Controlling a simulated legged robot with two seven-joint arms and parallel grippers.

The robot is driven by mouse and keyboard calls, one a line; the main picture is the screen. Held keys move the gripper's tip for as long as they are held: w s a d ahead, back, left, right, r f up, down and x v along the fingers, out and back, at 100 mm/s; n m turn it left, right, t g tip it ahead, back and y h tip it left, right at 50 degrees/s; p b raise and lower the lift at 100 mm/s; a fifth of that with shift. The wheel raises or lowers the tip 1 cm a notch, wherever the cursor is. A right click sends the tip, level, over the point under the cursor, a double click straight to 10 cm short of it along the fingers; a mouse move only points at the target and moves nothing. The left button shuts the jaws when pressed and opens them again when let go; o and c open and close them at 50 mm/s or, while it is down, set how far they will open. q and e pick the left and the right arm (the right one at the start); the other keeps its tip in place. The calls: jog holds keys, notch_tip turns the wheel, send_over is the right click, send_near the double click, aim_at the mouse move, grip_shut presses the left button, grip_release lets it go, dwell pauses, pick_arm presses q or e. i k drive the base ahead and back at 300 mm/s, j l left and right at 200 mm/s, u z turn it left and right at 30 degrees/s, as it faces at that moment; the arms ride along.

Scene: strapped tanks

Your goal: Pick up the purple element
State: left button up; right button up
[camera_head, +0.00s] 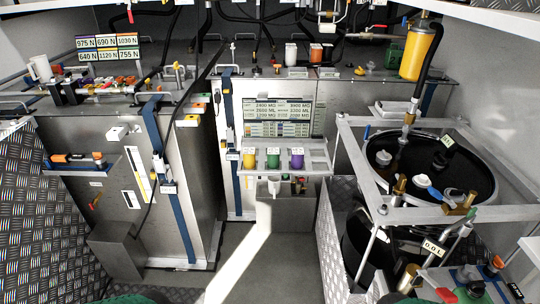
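The purple element (297,159) is a small upright cylinder with a pale top. It stands at the right end of a row on a grey metal shelf (315,168) in front of the middle cabinet. A green element (273,159) stands just left of it, and a yellow element (249,158) stands left of the green one. Small gaps separate the three. I cannot make out either of my grippers in the head view, and nothing is seen touching the purple element.
A panel with printed labels (278,115) rises behind the shelf. An open grey bin (285,215) with small items is below it. A strapped tank (175,200) stands left. A metal frame (362,165) around a black drum (470,165) stands right. The floor (265,270) between is clear.

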aim_at(298, 154)
jog(key=i+j+u, duration=0.1)
jog(key=i, duration=0.2)
jog(key=i+j, duration=0.15)
jog(key=i, duration=0.2)
jog(key=i+u, duration=0.1)
jog(key=i, duration=0.4)
jog(key=i+l+u, duration=0.15)
jog(key=i, duration=0.35)
jog(key=i+l+u, duration=0.1)
jog(key=i, duration=0.4)
